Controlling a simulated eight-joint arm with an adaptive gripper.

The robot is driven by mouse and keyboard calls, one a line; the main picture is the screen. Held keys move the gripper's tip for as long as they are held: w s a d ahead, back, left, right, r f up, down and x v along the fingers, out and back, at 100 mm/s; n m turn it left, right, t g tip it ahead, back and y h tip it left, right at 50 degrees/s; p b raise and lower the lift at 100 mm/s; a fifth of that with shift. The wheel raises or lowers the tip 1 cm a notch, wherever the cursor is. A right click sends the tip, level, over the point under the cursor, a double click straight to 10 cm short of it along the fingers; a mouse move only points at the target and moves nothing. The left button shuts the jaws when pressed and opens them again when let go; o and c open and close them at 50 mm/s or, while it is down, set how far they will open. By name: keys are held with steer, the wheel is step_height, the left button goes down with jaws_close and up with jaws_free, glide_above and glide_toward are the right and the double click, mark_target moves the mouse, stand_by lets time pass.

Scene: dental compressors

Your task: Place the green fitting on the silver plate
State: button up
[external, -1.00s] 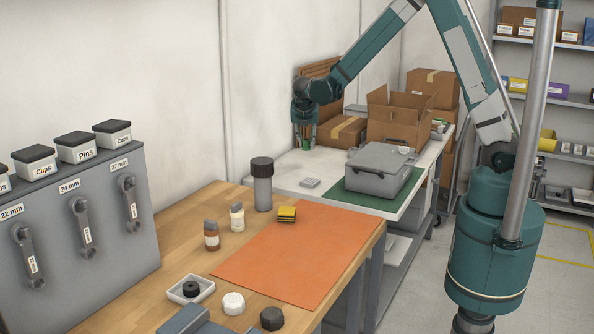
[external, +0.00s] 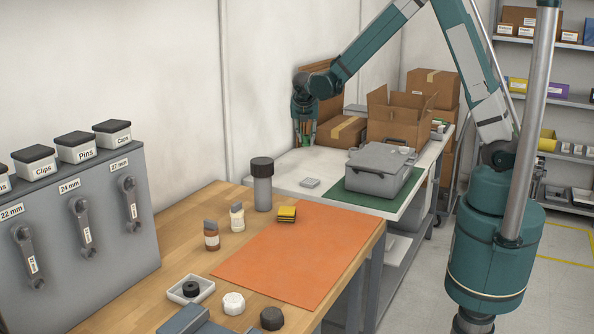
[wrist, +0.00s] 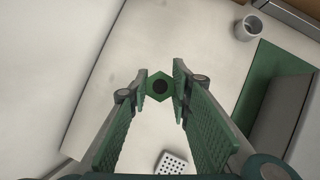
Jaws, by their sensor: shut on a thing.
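The green fitting (wrist: 161,86) is a hexagonal piece with a dark round hole, seen between my fingertips in the wrist view. My gripper (wrist: 160,84) is shut on it, and in the external view my gripper (external: 306,143) hangs over the far part of the white table. A small silver plate with a grid of holes (external: 310,183) lies flat on that table, below and nearer the camera than my gripper. The plate (wrist: 173,163) also shows at the bottom of the wrist view, partly cut off. The fitting is apart from the plate.
A grey case (external: 378,166) sits on a green mat (external: 398,197) right of the plate. Cardboard boxes (external: 400,118) stand behind. A grey cup (wrist: 247,27) is at upper right in the wrist view. The white table around the plate is clear.

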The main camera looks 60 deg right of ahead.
step_height(320, 180, up, 2)
steer(key=n+p, duration=0.1)
glide_above(310, 181)
steer(key=shift+d, duration=0.1)
steer(key=shift+f+b, duration=0.4)
steer(key=shift+f, duration=2.75)
steer(key=shift+f, duration=0.1)
steer(key=shift+f+b, duration=0.35)
steer(key=shift+f, duration=1.45)
steer(key=shift+f, duration=0.15)
steer(key=o, duration=1)
steer(key=shift+c, duration=0.2)
